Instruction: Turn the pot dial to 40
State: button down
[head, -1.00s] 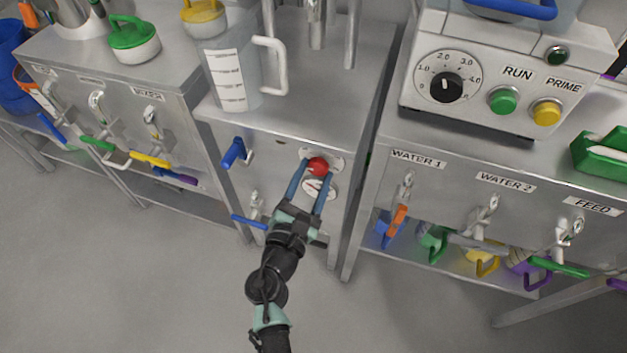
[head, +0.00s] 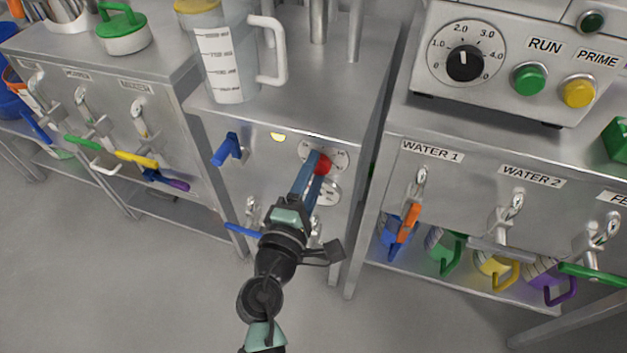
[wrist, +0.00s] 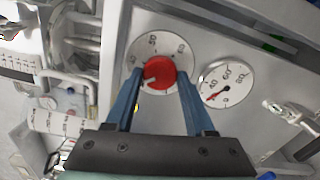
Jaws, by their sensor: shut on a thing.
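The pot dial is a red round knob (head: 323,165) on a pale numbered scale plate on the front of the middle steel cabinet. In the wrist view the red knob (wrist: 160,72) sits between the blue fingers of my gripper (wrist: 157,80), one on each side, shut on it. The knob's white mark points to the lower left of the scale; the number there is partly hidden and too small to read surely. In the head view my gripper (head: 316,167) reaches the knob from below, its fingers nearly in line and hiding part of the plate.
A round gauge (wrist: 228,83) with a red needle sits beside the dial. A lit yellow lamp (head: 278,137) and a blue-handled valve (head: 228,148) are to its left. A clear jug (head: 228,60) stands above. The pump unit (head: 500,60) is at right. Floor in front is clear.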

jog(key=shift+m+b, duration=2.5)
jog(key=shift+m, duration=1.2)
jog(key=shift+c, duration=1.3)
grip_release()
jog(key=p+v, duration=0.1)
jog(key=v, duration=1.2)
jog(key=shift+w+r, duration=0.1)
jog(key=shift+r, duration=0.05)
